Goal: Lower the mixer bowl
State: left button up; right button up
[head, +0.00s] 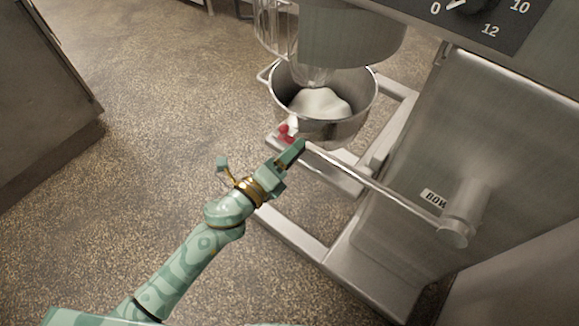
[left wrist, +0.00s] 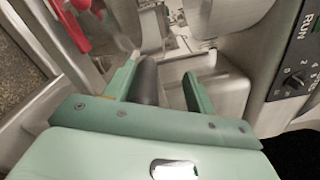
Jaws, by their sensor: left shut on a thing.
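The steel mixer bowl (head: 362,96) holds a mound of white dough (head: 318,103) and sits in its carrier under the mixer head (head: 350,38). A long metal lever (head: 375,184) runs from a pivot (head: 456,225) on the mixer's side to my left gripper (head: 290,156). In the left wrist view, my left gripper (left wrist: 160,85) has its fingers on either side of the lever's dark grip (left wrist: 147,82). It is shut on that grip. The grip is mostly hidden in the head view. My right gripper is not in view.
A red part (head: 286,131) sits beside the bowl, close to my left gripper; red also shows in the left wrist view (left wrist: 78,28). The mixer's base legs (head: 290,236) lie below the lever. A steel cabinet (head: 40,100) stands at left. Speckled floor (head: 160,130) is clear between.

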pick_arm(q)
jog(key=shift+m, duration=0.8)
jog(key=r+p, duration=0.1)
jog(key=r, duration=0.1)
jog(key=r+p, duration=0.1)
jog(key=r, duration=0.1)
jog(key=r+p, duration=0.1)
jog(key=r, duration=0.1)
jog(key=shift+s+d+r+p, duration=0.2)
jog(key=shift+d+p, duration=0.15)
jog(key=shift+s+d+r+m+p, duration=0.15)
jog(key=shift+r+m+p, duration=0.15)
jog(key=shift+r+p, duration=0.25)
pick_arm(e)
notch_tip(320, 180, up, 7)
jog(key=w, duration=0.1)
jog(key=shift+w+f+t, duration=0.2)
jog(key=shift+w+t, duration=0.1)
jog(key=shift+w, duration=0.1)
pick_arm(q)
jog(key=shift+f, duration=0.1)
jog(key=shift+s, duration=0.15)
jog(key=b+v, duration=0.4)
jog(key=v, duration=1.4)
jog(key=shift+a+b, duration=0.3)
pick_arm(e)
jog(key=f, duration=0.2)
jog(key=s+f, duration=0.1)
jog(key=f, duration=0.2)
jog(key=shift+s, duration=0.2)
